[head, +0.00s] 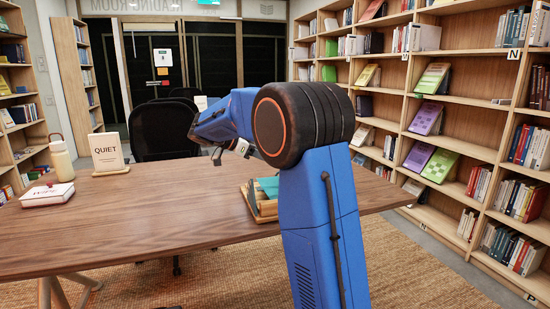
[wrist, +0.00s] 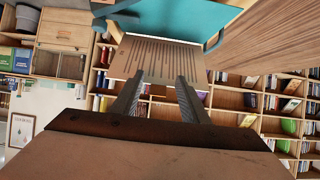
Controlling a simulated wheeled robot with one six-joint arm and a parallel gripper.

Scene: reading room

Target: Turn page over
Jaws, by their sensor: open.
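A teal book (head: 268,187) rests on a wooden stand (head: 262,211) on the table, partly hidden by my arm. In the wrist view its teal cover (wrist: 185,18) is at the top, with a pale tan sheet, apparently a page (wrist: 160,57), marked with dark lines below it. My gripper (wrist: 158,80) is open, its two fingers apart and pointing at the lower edge of that sheet. I cannot tell whether the fingertips touch it. In the head view my gripper (head: 217,157) is small, above the table to the left of the stand.
The wooden table (head: 130,215) carries a QUIET sign (head: 108,153), a cream bottle (head: 61,160) and a white boxlike item (head: 47,194) at its left. A black chair (head: 163,132) stands behind it. Bookshelves (head: 455,125) line the right. The table's middle is clear.

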